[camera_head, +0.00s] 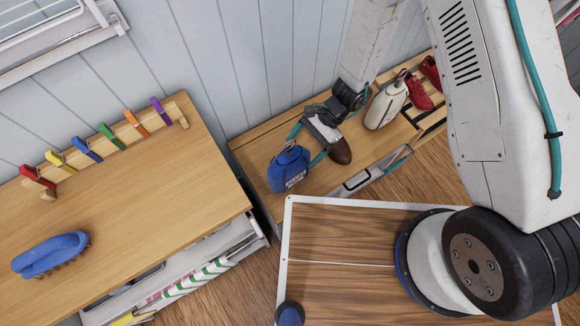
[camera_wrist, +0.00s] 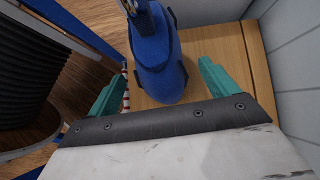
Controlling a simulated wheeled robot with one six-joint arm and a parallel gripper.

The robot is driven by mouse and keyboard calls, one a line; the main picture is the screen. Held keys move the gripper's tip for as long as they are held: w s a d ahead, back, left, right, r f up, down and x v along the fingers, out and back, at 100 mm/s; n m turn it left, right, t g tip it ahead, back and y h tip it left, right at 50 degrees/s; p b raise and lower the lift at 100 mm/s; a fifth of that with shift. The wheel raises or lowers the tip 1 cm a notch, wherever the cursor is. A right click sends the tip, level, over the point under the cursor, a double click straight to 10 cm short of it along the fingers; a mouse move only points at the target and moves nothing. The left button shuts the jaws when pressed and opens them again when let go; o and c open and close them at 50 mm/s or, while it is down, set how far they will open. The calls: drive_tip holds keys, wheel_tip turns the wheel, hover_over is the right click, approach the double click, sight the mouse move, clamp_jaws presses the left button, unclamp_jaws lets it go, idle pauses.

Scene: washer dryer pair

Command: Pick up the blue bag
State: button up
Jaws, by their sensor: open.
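The blue bag (camera_head: 288,170), with a pale label on its front, stands on the low wooden bench (camera_head: 258,136) near its left end. My gripper (camera_head: 301,150) is open, with its teal fingers reaching toward the bag from the right in the head view. In the wrist view the bag (camera_wrist: 161,66) lies ahead, between the two open fingers (camera_wrist: 164,72). Gaps show between the bag and both fingers there. Whether a fingertip overlaps the bag's near edge is hard to tell in the head view.
A brown shoe (camera_head: 341,152) sits close beside my gripper. A wooden counter at left holds a blue brush (camera_head: 48,254) and a rack with coloured clips (camera_head: 86,149). The wall is behind.

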sight(294, 159)
drive_tip(key=x, duration=0.5)
drive_tip(key=shift+w, duration=0.1)
drive_tip(key=c, duration=1.4)
